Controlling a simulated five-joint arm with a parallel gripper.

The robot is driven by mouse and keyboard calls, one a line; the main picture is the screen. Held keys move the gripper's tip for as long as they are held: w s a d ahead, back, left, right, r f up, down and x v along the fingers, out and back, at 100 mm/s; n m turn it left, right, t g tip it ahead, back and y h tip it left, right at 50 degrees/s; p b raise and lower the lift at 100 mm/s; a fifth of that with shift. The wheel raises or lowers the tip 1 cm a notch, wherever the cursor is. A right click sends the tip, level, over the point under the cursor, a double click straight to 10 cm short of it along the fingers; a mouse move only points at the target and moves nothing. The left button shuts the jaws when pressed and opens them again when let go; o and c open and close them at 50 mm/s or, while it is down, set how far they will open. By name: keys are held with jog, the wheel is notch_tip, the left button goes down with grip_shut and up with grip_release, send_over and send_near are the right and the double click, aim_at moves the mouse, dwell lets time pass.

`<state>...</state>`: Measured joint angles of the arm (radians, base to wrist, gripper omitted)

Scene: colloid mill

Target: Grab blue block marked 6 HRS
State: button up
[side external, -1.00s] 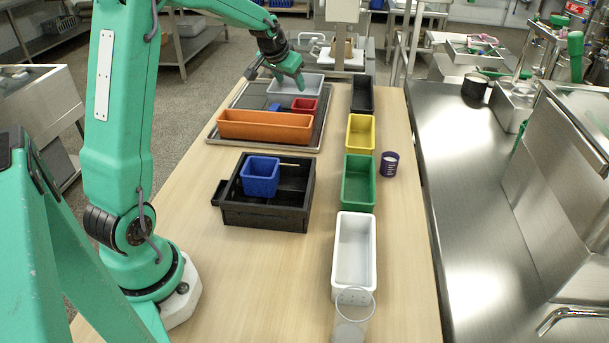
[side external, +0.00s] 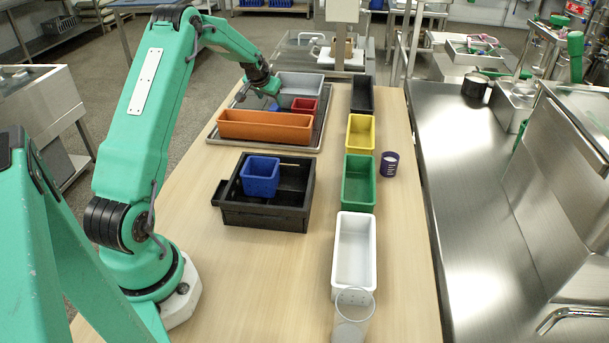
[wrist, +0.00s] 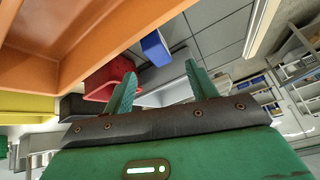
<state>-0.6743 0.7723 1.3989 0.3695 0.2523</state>
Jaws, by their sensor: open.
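A small blue block (side external: 275,107) lies on the dark tray (side external: 322,125), behind the orange bin and left of the red bin. It also shows in the wrist view (wrist: 156,47), just beyond the fingertips and roughly in line with the gap between them. I cannot read any marking on it. My gripper (wrist: 160,70) is open and empty, with its two green fingers apart. In the side view my gripper (side external: 262,90) is low over the back of the tray, close behind the block and apart from it in the wrist view.
The orange bin (side external: 265,126) borders the block in front, the red bin (side external: 305,106) on its right and a grey bin (side external: 300,84) behind. A black crate (side external: 265,215) holds a blue bin (side external: 260,177). Black, yellow, green and white bins line the table's right side.

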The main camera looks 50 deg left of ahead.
aim_at(274, 107)
jog(key=shift+x, duration=1.2)
jog(key=shift+w+f, duration=0.1)
jog(key=shift+x, duration=2.5)
jog(key=c, duration=1.1)
